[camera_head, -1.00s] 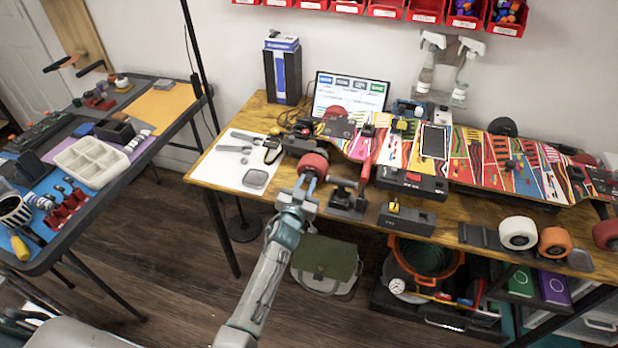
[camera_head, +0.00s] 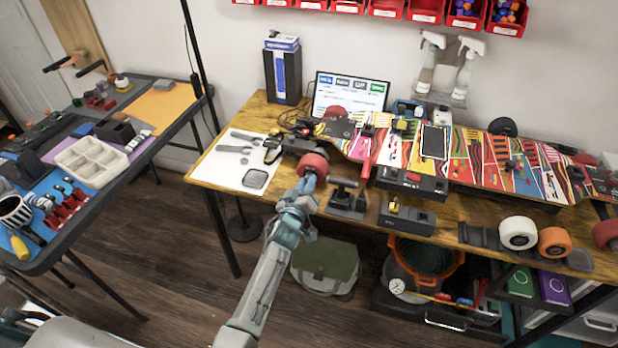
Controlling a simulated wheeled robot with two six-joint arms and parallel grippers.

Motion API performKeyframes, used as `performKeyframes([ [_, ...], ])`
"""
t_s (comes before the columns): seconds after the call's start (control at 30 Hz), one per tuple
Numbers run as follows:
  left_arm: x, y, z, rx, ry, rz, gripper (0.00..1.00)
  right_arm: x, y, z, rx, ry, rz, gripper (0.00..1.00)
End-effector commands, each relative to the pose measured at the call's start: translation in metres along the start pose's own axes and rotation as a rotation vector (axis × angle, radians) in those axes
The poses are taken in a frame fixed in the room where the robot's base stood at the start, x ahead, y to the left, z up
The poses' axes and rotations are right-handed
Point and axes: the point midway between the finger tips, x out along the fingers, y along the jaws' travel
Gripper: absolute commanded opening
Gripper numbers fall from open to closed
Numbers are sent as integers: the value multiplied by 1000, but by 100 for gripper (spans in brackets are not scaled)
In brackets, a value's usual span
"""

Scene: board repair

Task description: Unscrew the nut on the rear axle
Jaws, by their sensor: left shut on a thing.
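The longboard (camera_head: 468,158) with a colourful striped deck lies along the back of the wooden workbench. At its left end a red wheel (camera_head: 312,164) sits on the axle, facing me. My left gripper (camera_head: 307,184) is at the near side of this wheel, with its fingers shut at the axle end. The nut is too small and too covered by the fingers to make out. My right gripper is not in view.
A black stand (camera_head: 347,200) is close to the right of my left gripper. Loose wheels, one white (camera_head: 518,232) and one orange (camera_head: 553,241), stand at the bench's right front. Wrenches (camera_head: 235,148) lie on a white mat at the left.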

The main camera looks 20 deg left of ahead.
Motion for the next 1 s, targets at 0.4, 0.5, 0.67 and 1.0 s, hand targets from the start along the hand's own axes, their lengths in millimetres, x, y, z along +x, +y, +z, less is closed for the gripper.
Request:
performKeyframes([
  [0.4, 0, 0, 0, -227, 0, 0, 1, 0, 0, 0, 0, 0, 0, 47],
  [0.5, 0, 0, 0, -226, 0, 0, 24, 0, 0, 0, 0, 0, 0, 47],
  [0.67, 0, 0, 0, -225, 0, 0, 48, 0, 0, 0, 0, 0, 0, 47],
  [1.0, 0, 0, 0, -224, 0, -1, 37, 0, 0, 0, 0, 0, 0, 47],
])
